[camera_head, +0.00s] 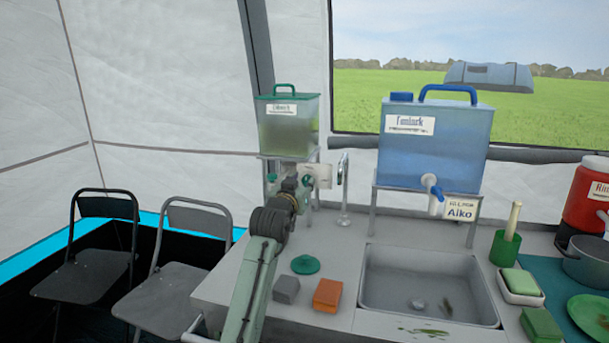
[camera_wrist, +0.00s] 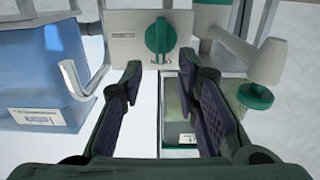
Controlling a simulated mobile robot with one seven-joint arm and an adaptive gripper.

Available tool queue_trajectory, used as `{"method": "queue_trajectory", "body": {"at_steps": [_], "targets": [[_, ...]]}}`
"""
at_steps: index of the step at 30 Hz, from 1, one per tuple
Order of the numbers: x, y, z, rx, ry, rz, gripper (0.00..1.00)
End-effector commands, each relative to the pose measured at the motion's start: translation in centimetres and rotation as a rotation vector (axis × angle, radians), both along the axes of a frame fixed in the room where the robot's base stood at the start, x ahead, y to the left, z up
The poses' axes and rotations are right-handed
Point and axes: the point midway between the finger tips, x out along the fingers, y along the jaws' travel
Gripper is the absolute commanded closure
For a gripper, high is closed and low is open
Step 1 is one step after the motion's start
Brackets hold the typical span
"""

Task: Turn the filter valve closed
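The filter valve (camera_wrist: 160,37) is a green knob on a pale plate (camera_wrist: 125,42) with small lettering, at the top middle of the wrist view. Its handle stands upright in that picture. In the head view the valve (camera_head: 308,180) is small beside my arm's end, below the green-lidded tank (camera_head: 288,128). My gripper (camera_wrist: 170,75) is open, with its two dark-padded fingers apart and nothing between them. The fingertips are just short of the knob, which lies ahead of the gap. Touch does not show. In the head view my gripper is too small to make out clearly.
A blue water tank (camera_head: 435,145) stands on a rack to the right; a curved metal tap (camera_head: 344,190) rises between. A white part with a green cap (camera_wrist: 255,95) is close right of my fingers. The counter holds a sink (camera_head: 385,298), orange block (camera_head: 328,295) and green disc (camera_head: 305,264).

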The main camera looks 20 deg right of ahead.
Motion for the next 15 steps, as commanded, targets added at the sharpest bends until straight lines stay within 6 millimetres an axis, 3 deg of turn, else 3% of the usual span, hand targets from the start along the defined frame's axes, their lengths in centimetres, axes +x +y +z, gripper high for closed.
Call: {"method": "queue_trajectory", "body": {"at_steps": [6, 15], "targets": [[2.2, -1.5, 0.1, 0.000, 0.002, 0.000, 0.71], [2.8, -1.8, 0.0, -0.001, -0.001, 0.001, 0.71]]}}
